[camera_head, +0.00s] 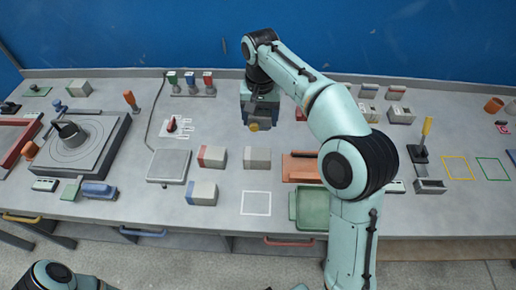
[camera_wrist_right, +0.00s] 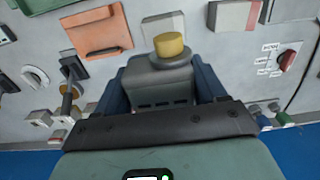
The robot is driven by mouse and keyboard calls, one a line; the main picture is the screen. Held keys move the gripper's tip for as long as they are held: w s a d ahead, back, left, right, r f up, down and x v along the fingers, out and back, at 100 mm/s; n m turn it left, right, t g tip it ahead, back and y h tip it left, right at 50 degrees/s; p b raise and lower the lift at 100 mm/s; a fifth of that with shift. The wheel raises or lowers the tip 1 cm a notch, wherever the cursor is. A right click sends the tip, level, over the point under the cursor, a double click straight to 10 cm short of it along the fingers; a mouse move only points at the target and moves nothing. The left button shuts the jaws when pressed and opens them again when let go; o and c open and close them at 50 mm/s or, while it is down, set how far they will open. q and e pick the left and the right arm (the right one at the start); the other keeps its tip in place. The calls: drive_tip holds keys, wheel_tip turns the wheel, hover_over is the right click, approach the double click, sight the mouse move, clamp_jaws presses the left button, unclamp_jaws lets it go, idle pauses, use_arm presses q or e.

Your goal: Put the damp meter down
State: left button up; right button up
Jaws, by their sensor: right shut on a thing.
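My right gripper (camera_head: 260,104) is over the back middle of the grey bench. It is shut on the damp meter, a dark grey box with a round yellow head (camera_head: 253,127). In the right wrist view the meter's grey body (camera_wrist_right: 160,88) sits between the blue fingers of the gripper (camera_wrist_right: 163,80), and the yellow head (camera_wrist_right: 169,46) points away from the palm. I cannot tell whether the meter touches the bench. Only a piece of my left arm shows at the bottom left of the head view; its gripper is not visible.
Several two-tone blocks (camera_head: 257,158) stand mid-bench, beside a flat grey plate (camera_head: 168,165). A white square outline (camera_head: 256,203) on the bench is empty. A green tray (camera_head: 308,208) and an orange board (camera_head: 299,167) lie right of it. A red knob panel (camera_head: 172,124) is left.

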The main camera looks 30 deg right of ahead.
drive_tip(key=b, duration=0.2)
hover_over(259, 154)
wheel_tip(259, 154, down, 8)
drive_tip(key=shift+d+f, duration=0.15)
use_arm(q)
drive_tip(key=shift+s+f, duration=0.45)
drive_tip(key=shift+f, duration=0.45)
drive_tip(key=shift+s+f, duration=0.45)
drive_tip(key=shift+f, duration=0.4)
use_arm(e)
drive_tip(key=shift+f, duration=2.55)
drive_tip(key=shift+w+f, duration=0.1)
drive_tip(key=o, duration=1.3)
drive_tip(key=shift+f, duration=0.1)
use_arm(q)
drive_tip(key=w+r+p, duration=0.1)
drive_tip(key=r+p, duration=0.1)
drive_tip(key=r, duration=0.1)
drive_tip(key=shift+w, duration=0.35)
use_arm(e)
wheel_tip(259, 154, up, 12)
drive_tip(key=shift+r, duration=0.2)
